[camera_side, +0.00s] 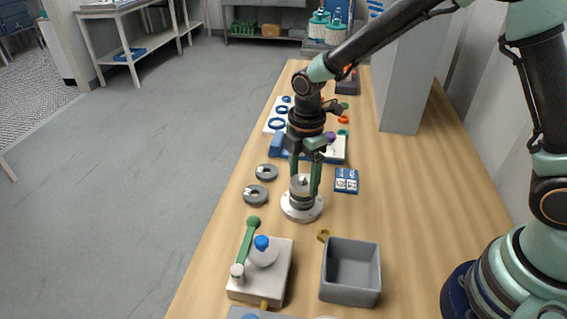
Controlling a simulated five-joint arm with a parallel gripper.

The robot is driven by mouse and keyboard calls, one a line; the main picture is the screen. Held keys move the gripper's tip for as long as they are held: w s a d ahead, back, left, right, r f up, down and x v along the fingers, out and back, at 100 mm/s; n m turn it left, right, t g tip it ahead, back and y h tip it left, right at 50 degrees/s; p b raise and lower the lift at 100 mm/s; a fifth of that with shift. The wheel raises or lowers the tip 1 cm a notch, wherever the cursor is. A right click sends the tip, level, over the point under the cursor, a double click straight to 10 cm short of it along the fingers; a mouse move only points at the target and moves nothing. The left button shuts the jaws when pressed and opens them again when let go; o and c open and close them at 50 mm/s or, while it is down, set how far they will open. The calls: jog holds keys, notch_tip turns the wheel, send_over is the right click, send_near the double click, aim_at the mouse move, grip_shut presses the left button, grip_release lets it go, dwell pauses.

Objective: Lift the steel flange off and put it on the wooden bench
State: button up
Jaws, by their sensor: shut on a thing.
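My gripper (305,184) points down over the middle of the wooden bench (400,190). Its two green fingers are shut on the steel flange (301,187), one finger at each side. Dark and light round parts show in a stack below, and a wide pale metal disc (302,210) is at the bottom, on the bench. The fingers hide part of the flange's sides. I cannot tell whether the flange is touching the parts below it or is slightly raised.
Two grey rings (256,195) lie left of the stack. A blue card (346,181) lies to the right. A grey open bin (350,272) and a pale block with a green lever (262,275) stand in front. The bench's right side is clear.

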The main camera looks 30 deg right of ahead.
notch_tip(320, 180, up, 23)
jog(key=w+d+f, duration=0.6)
jog(key=w+f, duration=0.1)
jog(key=f, duration=0.2)
jog(key=shift+w+d, duration=0.25)
jog(key=shift+d, duration=0.15)
notch_tip(320, 180, down, 15)
jog(key=shift+w+d+f, duration=0.15)
jog(key=shift+f, duration=2.55)
jog(key=o, duration=1.6)
jog(key=shift+f, duration=0.15)
jog(key=shift+c, duration=0.2)
